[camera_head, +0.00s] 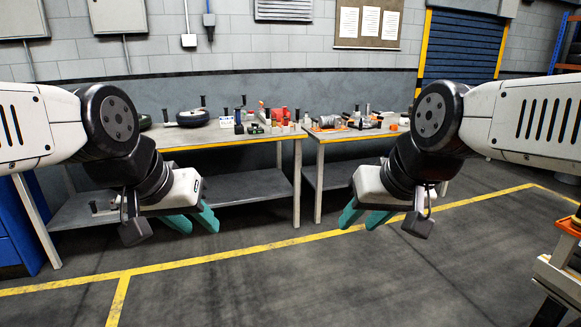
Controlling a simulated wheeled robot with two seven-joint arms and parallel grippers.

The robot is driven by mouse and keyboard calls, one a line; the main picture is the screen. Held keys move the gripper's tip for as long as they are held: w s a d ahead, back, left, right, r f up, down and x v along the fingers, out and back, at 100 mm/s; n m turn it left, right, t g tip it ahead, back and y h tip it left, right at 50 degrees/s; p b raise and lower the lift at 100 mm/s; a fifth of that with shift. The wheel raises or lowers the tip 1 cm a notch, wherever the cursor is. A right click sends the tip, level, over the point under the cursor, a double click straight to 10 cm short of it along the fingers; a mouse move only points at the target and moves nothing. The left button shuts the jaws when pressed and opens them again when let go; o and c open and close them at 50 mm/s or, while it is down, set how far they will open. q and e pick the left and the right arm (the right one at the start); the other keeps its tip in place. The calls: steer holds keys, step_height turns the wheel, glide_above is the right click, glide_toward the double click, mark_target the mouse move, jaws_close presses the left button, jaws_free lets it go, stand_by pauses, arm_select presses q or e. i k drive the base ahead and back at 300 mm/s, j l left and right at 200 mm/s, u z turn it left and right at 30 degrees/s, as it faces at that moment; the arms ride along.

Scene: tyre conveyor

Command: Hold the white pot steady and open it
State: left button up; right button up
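I cannot make out a white pot in the head view; the small items on the far workbenches are too small to tell apart. My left gripper (197,222) hangs in front of the left workbench, its two teal fingers apart with nothing between them. My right gripper (361,221) hangs in front of the right workbench, its teal fingers also apart and empty. Both grippers are over open floor and appear to touch nothing.
A left workbench (225,138) and a right workbench (345,135) stand against the wall with tools and parts on top, including a dark tyre (193,118). A blue cabinet (15,235) is at left. An orange-topped stand (568,228) is at right. The floor between is clear.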

mark_target(404, 122)
steer(key=i+j, duration=0.1)
steer(key=i, duration=0.6)
steer(key=i+j+u, duration=0.1)
steer(key=i, duration=0.6)
steer(key=i+l+z, duration=0.2)
steer(key=i+z, duration=0.9)
steer(key=z, duration=0.15)
steer(key=i+j+z, duration=0.2)
steer(key=i+z, duration=0.55)
steer(key=i, duration=1.2)
steer(key=i+u, duration=0.45)
steer(key=i+l+u, duration=0.45)
steer(key=i, duration=0.15)
steer(key=i+l+u, duration=0.35)
steer(key=i+u, duration=0.15)
steer(key=i+l+u, duration=0.4)
steer(key=i+l, duration=0.15)
steer(key=l, duration=0.15)
steer(key=i+l, duration=0.25)
steer(key=i, duration=0.15)
